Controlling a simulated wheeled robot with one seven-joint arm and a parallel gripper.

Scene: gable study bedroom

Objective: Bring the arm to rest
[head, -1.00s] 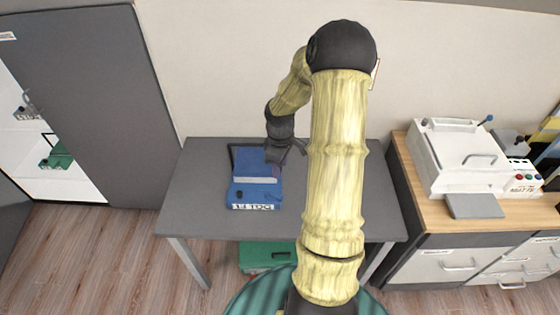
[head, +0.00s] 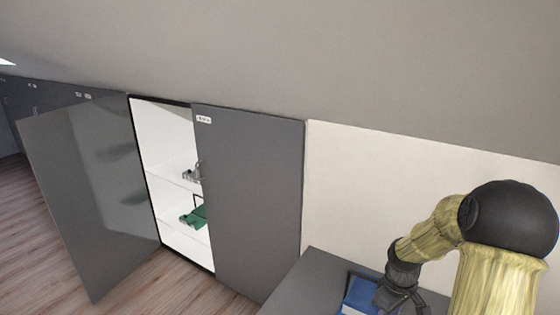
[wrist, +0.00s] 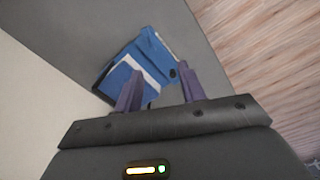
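My gripper (head: 402,298) is at the lower right of the head view, at the end of my bent arm, above the grey table (head: 312,284). In the wrist view my gripper (wrist: 158,82) has its two dark fingers spread apart with nothing between them. Beyond the fingertips a blue case (wrist: 142,64) lies on the table, apart from the fingers as far as I can tell. The case (head: 362,292) also shows beside my gripper in the head view, partly hidden by it and cut off by the frame.
A low cupboard stands left of the table with one grey door (head: 88,190) swung open and the other door (head: 250,195) shut. Its white shelves hold a green item (head: 193,216) and a grey item (head: 192,173). The sloped ceiling (head: 400,70) comes down over the wall. Wooden floor (head: 40,250) lies at left.

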